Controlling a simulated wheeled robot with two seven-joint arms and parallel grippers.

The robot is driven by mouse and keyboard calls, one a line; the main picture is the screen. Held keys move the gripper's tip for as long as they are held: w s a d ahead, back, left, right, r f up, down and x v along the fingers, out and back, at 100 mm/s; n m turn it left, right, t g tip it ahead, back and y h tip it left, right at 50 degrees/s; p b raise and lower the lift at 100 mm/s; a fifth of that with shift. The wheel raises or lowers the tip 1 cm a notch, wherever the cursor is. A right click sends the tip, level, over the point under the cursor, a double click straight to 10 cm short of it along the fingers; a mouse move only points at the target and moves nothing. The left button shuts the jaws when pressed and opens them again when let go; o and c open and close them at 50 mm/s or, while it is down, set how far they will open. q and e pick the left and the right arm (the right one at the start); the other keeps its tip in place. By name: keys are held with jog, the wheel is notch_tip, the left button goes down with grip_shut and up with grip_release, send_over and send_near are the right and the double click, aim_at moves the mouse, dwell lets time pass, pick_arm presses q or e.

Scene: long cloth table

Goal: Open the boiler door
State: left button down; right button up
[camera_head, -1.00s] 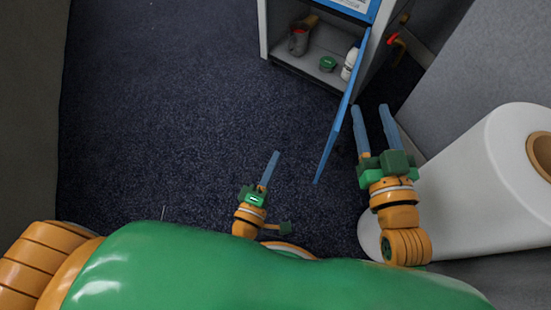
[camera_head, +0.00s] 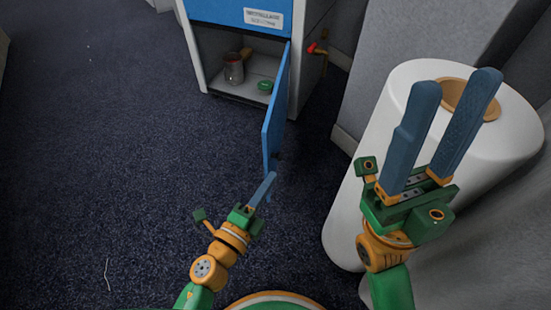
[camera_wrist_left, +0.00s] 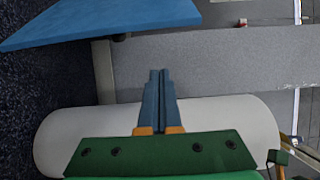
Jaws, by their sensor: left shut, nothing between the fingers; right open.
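The boiler (camera_head: 196,52) stands at the back, a cabinet with a blue upper panel. Its blue door (camera_head: 275,110) is hinged on the right and swung out toward me, so the inside shows. In the left wrist view the blue panel at the upper left (camera_wrist_left: 110,20) looks like this door. My left gripper (camera_head: 268,184) is shut and empty, with its fingertips close to the door's near lower edge; I cannot tell if they touch. My right gripper (camera_head: 455,88) is open and empty, raised over the white cylinder at the right.
Inside the boiler are a can (camera_head: 234,69) and a green-topped item (camera_head: 265,87). A red-handled valve (camera_head: 316,49) sticks out at its right side.

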pick_arm(q)
jog(key=w, duration=0.8)
